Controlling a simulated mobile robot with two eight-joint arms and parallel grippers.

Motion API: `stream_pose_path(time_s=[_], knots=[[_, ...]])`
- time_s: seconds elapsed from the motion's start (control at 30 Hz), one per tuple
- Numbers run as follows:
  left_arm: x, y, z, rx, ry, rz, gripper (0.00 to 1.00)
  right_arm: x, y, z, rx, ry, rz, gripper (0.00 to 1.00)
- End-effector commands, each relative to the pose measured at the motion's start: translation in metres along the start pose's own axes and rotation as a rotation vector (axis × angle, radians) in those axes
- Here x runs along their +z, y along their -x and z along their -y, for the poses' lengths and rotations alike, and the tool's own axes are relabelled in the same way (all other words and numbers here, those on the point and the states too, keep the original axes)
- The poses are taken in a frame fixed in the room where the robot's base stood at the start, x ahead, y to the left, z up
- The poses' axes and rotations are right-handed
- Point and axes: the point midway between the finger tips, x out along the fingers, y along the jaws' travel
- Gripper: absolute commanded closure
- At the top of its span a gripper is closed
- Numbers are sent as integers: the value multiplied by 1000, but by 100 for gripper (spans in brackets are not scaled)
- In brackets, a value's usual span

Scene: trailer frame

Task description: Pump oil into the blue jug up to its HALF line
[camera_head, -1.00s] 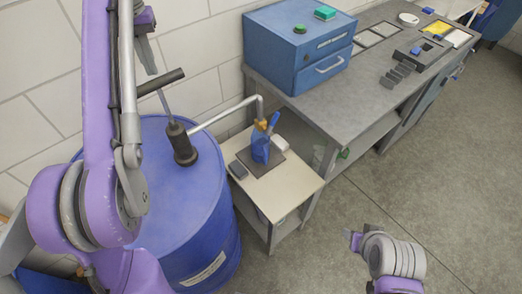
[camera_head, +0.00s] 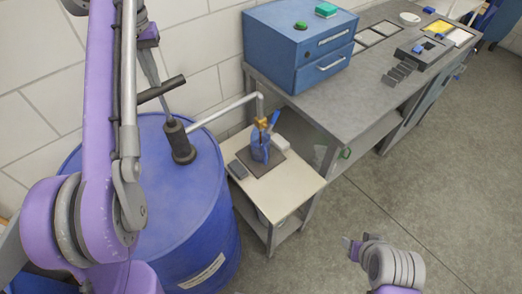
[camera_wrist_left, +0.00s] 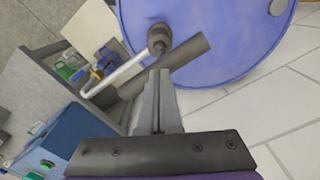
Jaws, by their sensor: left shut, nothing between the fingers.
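The blue jug (camera_head: 260,152) stands upright on a dark mat on a small side table, below the outlet of the pump's bent spout pipe (camera_head: 225,112). Its lines and oil level are too small to read. The hand pump (camera_head: 180,145) stands on top of the blue drum (camera_head: 155,215), with a dark bar handle (camera_head: 162,88) on its rod. My left gripper (camera_head: 154,78) is shut and empty, pointing down at the handle. The wrist view shows its fingers (camera_wrist_left: 160,75) against or just above the handle (camera_wrist_left: 183,62); contact is unclear. My right gripper (camera_head: 350,244) hangs over bare floor, its jaws unclear.
The side table (camera_head: 275,200) also bears a small dark block (camera_head: 237,169) and a pale box. A grey bench (camera_head: 345,95) with a blue drawer cabinet (camera_head: 300,45) stands behind it. A block wall is close behind the drum. The floor at right is clear.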

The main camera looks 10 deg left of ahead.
Motion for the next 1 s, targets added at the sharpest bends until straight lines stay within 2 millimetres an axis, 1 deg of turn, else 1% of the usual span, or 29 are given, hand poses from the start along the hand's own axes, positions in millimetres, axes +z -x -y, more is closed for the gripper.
stream_pose_path(time_s=[0.1,1.0], knots=[[0,-8,0,1,-1,1,100,4,-4,0,0,0,3,46],[0,-53,-1,1,-1,1,100,23,-25,0,0,0,17,46]])
